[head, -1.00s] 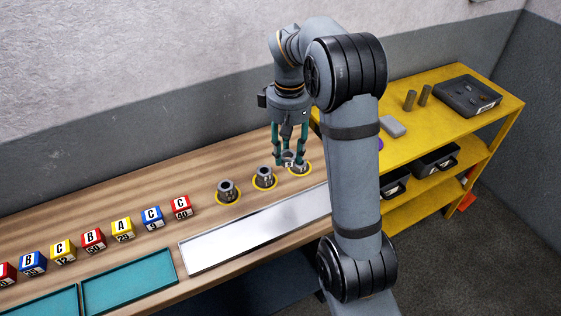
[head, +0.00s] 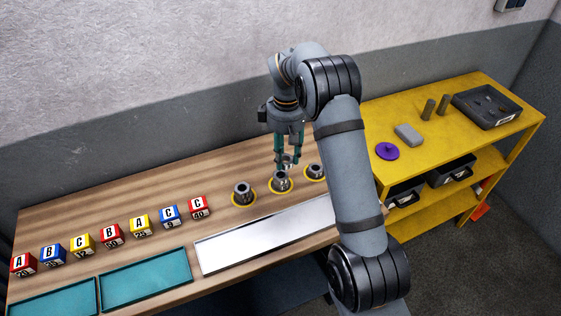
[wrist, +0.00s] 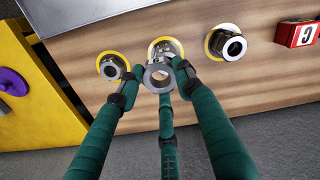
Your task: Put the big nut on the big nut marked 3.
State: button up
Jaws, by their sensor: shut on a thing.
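My gripper (head: 287,160) is shut on a grey big nut (wrist: 158,78), a short ring with a wide hole. In the wrist view its three green fingers hold the nut. The held nut is over the middle metal piece (head: 280,183) and appears apart from it. In the wrist view it partly covers this middle piece (wrist: 165,47). Another metal piece (head: 243,193) stands to the left and one (head: 316,171) to the right, each on a yellow ring. I cannot read a mark 3 on any of them.
A shallow metal tray (head: 225,257) lies in front of the pieces. Lettered cubes (head: 111,236) and teal trays (head: 145,279) are to the left. A yellow shelf (head: 440,120) at right holds a purple disc (head: 387,151), a grey block (head: 408,135) and a dark bin (head: 487,106).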

aim_at(281, 174)
jog(key=shift+w+a+f, duration=0.25)
jog(key=shift+a+f, duration=0.15)
jog(key=shift+a, duration=0.25)
notch_tip(281, 174, down, 4)
jog(key=shift+r+p, duration=0.1)
jog(key=shift+p, duration=0.75)
jog(key=shift+f, duration=0.25)
jog(key=shift+f+b, duration=0.15)
jog(key=shift+b, duration=0.15)
jog(key=o, duration=1.2)
jog(key=shift+o, duration=0.5)
notch_tip(281, 174, up, 12)
jog(key=shift+r+b, duration=0.25)
jog(key=shift+b, duration=0.05)
